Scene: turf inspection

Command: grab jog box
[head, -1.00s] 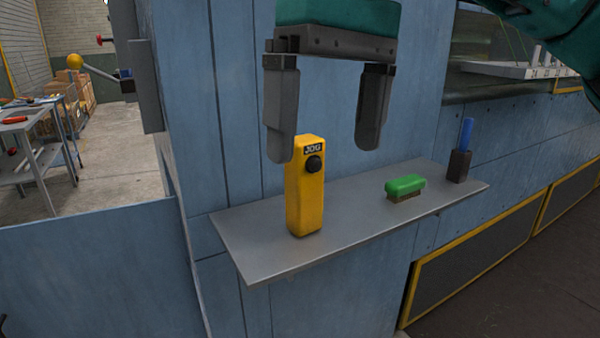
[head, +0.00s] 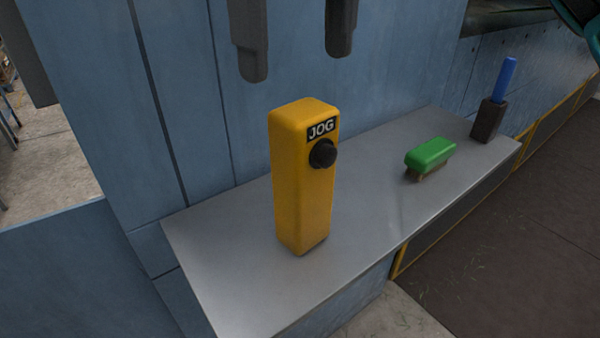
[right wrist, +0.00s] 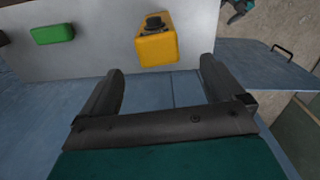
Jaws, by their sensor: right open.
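The jog box (head: 303,200) is a tall yellow block with a JOG label and a black knob near its top. It stands upright on the grey shelf (head: 235,285) in the head view. In the right wrist view the jog box (right wrist: 158,45) shows beyond the fingertips, apart from them. My right gripper (head: 297,65) is open and empty, and its two fingers hang at the top of the head view, above and apart from the jog box. It also shows in the right wrist view (right wrist: 162,68). My left gripper is not in view.
A green-topped brush (head: 430,154) lies on the shelf to the right of the jog box. A dark holder (head: 488,120) with a blue handle (head: 506,78) stands at the shelf's far right end. A blue panelled wall (head: 180,90) backs the shelf.

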